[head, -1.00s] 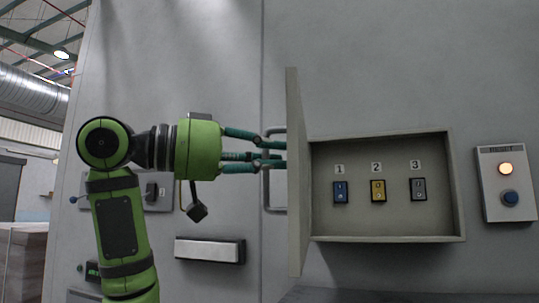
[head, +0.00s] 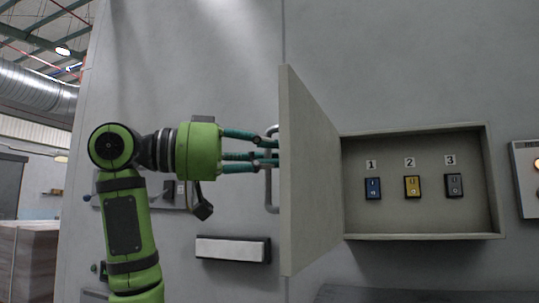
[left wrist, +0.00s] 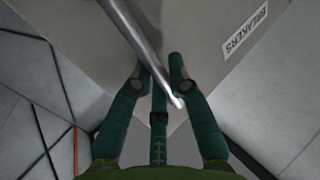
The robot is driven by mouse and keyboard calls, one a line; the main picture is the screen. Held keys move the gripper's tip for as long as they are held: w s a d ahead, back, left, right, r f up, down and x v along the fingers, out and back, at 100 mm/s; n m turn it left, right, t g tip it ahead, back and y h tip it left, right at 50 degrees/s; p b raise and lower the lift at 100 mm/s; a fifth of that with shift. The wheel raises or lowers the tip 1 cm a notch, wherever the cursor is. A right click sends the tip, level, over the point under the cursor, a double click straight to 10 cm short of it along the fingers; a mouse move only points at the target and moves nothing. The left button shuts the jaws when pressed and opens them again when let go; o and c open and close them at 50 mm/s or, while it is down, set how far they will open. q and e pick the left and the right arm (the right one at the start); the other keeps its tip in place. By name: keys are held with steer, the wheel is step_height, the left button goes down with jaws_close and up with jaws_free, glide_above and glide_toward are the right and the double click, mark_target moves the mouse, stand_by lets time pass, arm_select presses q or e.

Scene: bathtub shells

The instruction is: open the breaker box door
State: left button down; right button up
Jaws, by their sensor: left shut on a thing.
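The breaker box (head: 480,222) is a shallow grey box on the wall at the right of the head view. Its door (head: 312,170) stands wide open, swung out on the left side, with its inner face showing. A metal bar handle (head: 271,197) sticks out from the door's outer face. My left gripper (head: 268,152) is shut on this handle. In the left wrist view the fingers close around the bar (left wrist: 140,45), in front of the door face (left wrist: 215,75) with its BREAKERS label. My right gripper is not in view.
Inside the box are blue (head: 373,188), yellow (head: 412,187) and grey (head: 453,186) switches under the numbers 1, 2 and 3. A light panel (head: 527,190) is cut off at the right. A white-fronted wall fixture (head: 232,249) sits below my gripper.

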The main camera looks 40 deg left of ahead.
arm_select(q)
steer(key=c, duration=1.2)
jaws_free()
steer(key=shift+o, duration=0.2)
steer(key=shift+s, duration=0.15)
steer(key=v, duration=1.2)
